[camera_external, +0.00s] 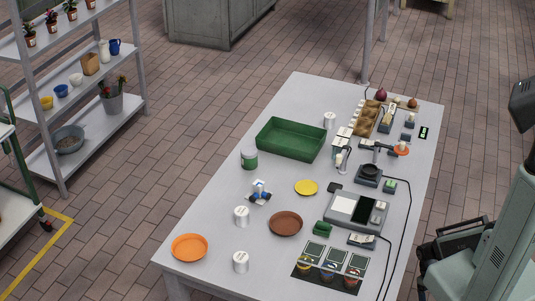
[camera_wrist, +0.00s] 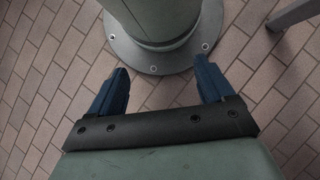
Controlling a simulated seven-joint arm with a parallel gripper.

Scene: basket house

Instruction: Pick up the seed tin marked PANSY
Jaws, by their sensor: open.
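Three small white cylindrical tins stand on the grey table in the external view: a far tin (camera_external: 330,120), a middle tin (camera_external: 241,216) and a near tin (camera_external: 240,262). A larger green-and-white tin (camera_external: 249,158) stands beside the green tray. No lettering is legible, so I cannot tell which tin is marked PANSY. My gripper (camera_wrist: 161,66) shows in the wrist view with its two blue fingers wide apart and nothing between them. It faces the floor and a round grey bolted base, away from the tins. My arm is at the right edge of the external view.
The table (camera_external: 215,215) holds a green tray (camera_external: 291,139), an orange dish (camera_external: 189,247), a brown dish (camera_external: 285,223), a yellow dish (camera_external: 306,187) and a grey device (camera_external: 357,208). Cables run along its right side. A shelf rack (camera_external: 90,120) stands left.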

